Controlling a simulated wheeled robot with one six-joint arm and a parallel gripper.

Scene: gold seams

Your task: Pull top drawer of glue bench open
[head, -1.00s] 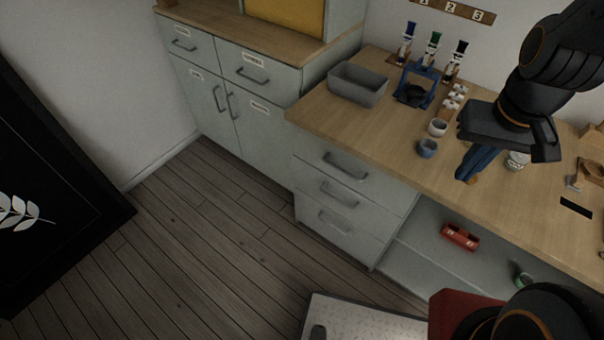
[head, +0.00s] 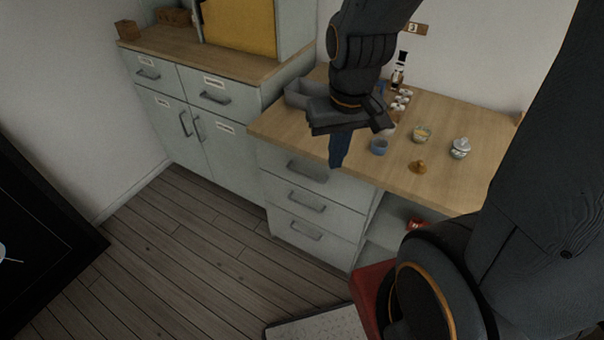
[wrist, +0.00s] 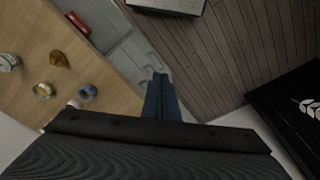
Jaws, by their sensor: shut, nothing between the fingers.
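The glue bench (head: 470,132) has a wooden top and a column of three pale grey drawers below its left end. The top drawer (head: 275,162) is closed, with a dark bar handle (head: 307,172) on its front. My gripper (head: 337,164) is shut and empty, its blue fingers pointing down. In the head view it appears just right of the top drawer's handle, near the bench's front edge; its exact distance from the handle cannot be told. In the wrist view the shut fingers (wrist: 160,80) overlap the drawer fronts, and the handle is not clear there.
A cabinet (head: 215,150) adjoins at left.

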